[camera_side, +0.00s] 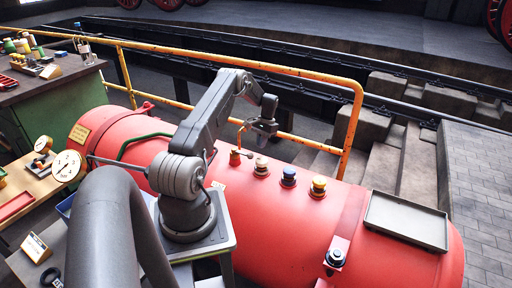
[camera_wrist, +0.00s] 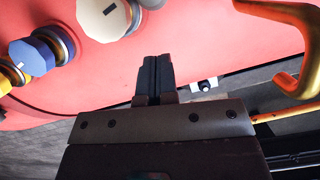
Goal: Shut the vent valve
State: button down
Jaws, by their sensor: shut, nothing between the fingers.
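Several round valve knobs stand in a row on top of the red boiler (camera_side: 400,258): a cream knob (camera_side: 261,165), a blue knob (camera_side: 288,176) and a yellow knob (camera_side: 318,186). I cannot tell which is the vent valve. My gripper (camera_side: 265,128) hangs above and behind the cream knob, apart from it. In the wrist view its fingers (camera_wrist: 155,72) are shut and empty over the red shell. The cream knob (camera_wrist: 105,16) and blue knob (camera_wrist: 32,56) show to their left.
A yellow handrail (camera_side: 240,66) runs behind the boiler and bends down to the right. A grey tray (camera_side: 405,220) lies on the boiler's right end. A pressure gauge (camera_side: 66,166) stands at the left. A curved orange-yellow bar (camera_wrist: 290,14) is close at right in the wrist view.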

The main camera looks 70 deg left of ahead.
aim_at(252, 156)
jog(key=shift+s+d+f, duration=0.1)
jog(key=shift+s+d, duration=0.35)
jog(key=shift+s, duration=0.3)
jog(key=shift+s+d+f, duration=0.1)
jog(key=shift+s+d, duration=0.35)
jog(key=shift+s, duration=0.25)
jog(key=shift+s+d+r+m+y, duration=0.1)
jog(key=shift+s+d+m+y, duration=0.2)
jog(key=shift+d+m, duration=0.4)
jog(key=shift+s+d+m+y, duration=0.3)
jog(key=shift+s+d+m, duration=0.3)
jog(key=shift+m, duration=0.6)
jog(key=s+d+m, duration=0.1)
jog(key=s+m+y, duration=0.1)
jog(key=m, duration=0.1)
jog(key=shift+s+d+m+g, duration=0.1)
jog(key=shift+d+m+g, duration=0.2)
jog(key=shift+d, duration=0.1)
jog(key=s+m+t+y, duration=0.1)
jog(key=s+m+y, duration=0.1)
jog(key=s+m, duration=0.5)
jog(key=shift+s+d+m, duration=0.2)
jog(key=shift+d+m, duration=0.1)
jog(key=shift+m, duration=1)
